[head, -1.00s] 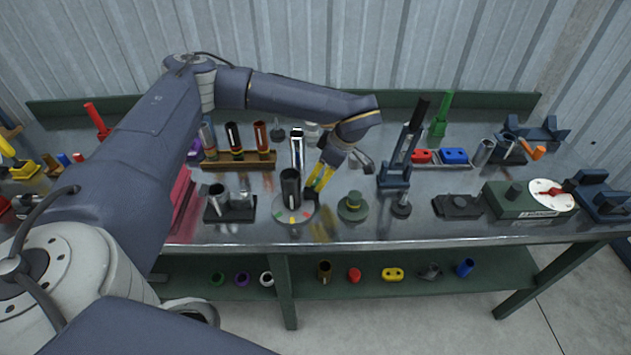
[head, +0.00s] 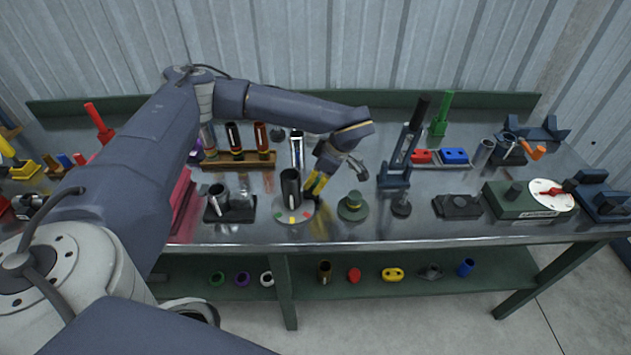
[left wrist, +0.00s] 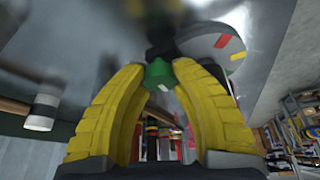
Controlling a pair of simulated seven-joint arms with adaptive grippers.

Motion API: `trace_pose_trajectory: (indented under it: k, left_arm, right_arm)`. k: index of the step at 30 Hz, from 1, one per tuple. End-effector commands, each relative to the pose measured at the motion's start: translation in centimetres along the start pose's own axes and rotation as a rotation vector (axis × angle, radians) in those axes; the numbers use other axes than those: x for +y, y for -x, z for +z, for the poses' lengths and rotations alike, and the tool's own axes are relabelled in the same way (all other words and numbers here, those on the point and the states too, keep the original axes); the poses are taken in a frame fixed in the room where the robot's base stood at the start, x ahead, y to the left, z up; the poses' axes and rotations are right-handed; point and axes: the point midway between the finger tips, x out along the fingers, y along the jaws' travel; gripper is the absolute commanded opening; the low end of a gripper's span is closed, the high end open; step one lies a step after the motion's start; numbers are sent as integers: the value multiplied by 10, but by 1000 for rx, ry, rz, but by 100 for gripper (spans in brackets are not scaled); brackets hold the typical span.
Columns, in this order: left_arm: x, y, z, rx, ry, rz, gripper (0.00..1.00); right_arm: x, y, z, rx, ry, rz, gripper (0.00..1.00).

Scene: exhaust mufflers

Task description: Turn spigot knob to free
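The spigot is a dark upright tube (head: 290,187) on a round grey base disc (head: 283,216) with coloured marks; the disc also shows in the left wrist view (left wrist: 228,58). A green knob (left wrist: 160,74) with a white mark shows in the left wrist view, in the gap between the yellow fingertips. My left gripper (head: 313,193) points down just right of the tube. Its fingers are apart, one on each side of the knob; whether they press on it is unclear. The knob is hidden behind the fingers in the head view. My right gripper is out of view.
A round green cap-shaped piece (head: 352,206) stands just right of the disc. A black block with tubes (head: 230,208) is to the left. A blue stand with a tall post (head: 396,176) rises further right. A tube rack (head: 240,160) stands behind.

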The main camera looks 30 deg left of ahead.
Motion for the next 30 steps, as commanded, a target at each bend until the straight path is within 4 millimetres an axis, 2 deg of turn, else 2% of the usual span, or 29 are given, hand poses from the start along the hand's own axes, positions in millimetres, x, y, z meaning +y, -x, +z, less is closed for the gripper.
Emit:
trace_pose_trajectory:
  k: [1,4,23,30]
  left_arm:
    - [0,0,0,0,0,0,9]
    - [0,0,0,0,0,0,0]
    - [0,0,-1,1,45,-19,0]
    - [1,0,-1,2,117,-48,0]
  right_arm:
    - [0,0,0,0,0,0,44]
    - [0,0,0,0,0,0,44]
    - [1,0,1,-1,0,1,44]
    - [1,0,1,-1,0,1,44]
